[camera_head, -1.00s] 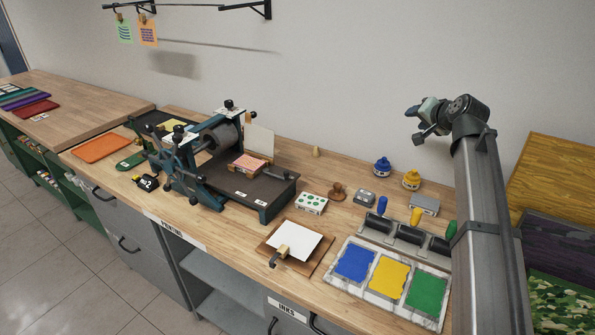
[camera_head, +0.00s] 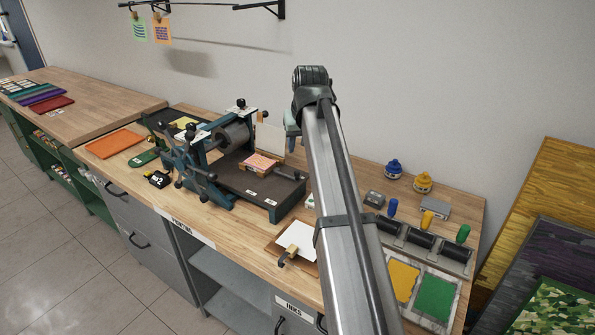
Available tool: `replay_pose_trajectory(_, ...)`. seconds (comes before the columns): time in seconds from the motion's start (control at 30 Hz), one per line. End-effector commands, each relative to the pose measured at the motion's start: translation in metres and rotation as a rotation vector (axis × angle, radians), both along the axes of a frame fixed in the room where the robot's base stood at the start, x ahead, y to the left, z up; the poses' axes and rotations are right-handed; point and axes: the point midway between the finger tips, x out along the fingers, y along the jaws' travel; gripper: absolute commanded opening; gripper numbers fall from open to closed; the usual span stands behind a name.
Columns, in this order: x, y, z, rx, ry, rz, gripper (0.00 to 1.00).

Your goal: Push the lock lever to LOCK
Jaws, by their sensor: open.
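The printing press (camera_head: 232,165) stands on the bench with a dark flat bed (camera_head: 235,183). A short dark lever-like bar (camera_head: 288,173) sits at the bed's right end, and I take it for the lock lever. Two small white labels are on the bed's front edge, too small to read, so the lever's setting is unclear. My gripper (camera_head: 291,143) hangs by the press's right end, mostly hidden behind my own arm. In the picture it is just above the bar, apparently apart from it. Its jaws are open, with nothing seen in them.
A board with white paper and a clamp (camera_head: 293,251) lies at the front, partly behind my arm. Ink slabs (camera_head: 436,297), rollers (camera_head: 420,239) and ink jars (camera_head: 423,182) are to the right. An orange sheet (camera_head: 116,143) lies left of the press.

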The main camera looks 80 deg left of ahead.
Motion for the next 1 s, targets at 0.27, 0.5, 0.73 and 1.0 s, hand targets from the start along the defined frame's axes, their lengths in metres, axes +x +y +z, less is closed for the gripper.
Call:
replay_pose_trajectory(0.27,0.0,0.013,-0.032,-0.001,0.001,0.0,0.46)
replay_pose_trajectory(0.5,0.0,0.03,-0.072,-0.001,0.002,0.0,0.46)
replay_pose_trajectory(0.73,0.0,0.043,-0.104,0.001,0.002,0.0,0.46)
replay_pose_trajectory(1.0,0.0,0.051,-0.123,0.002,0.002,0.0,0.46)
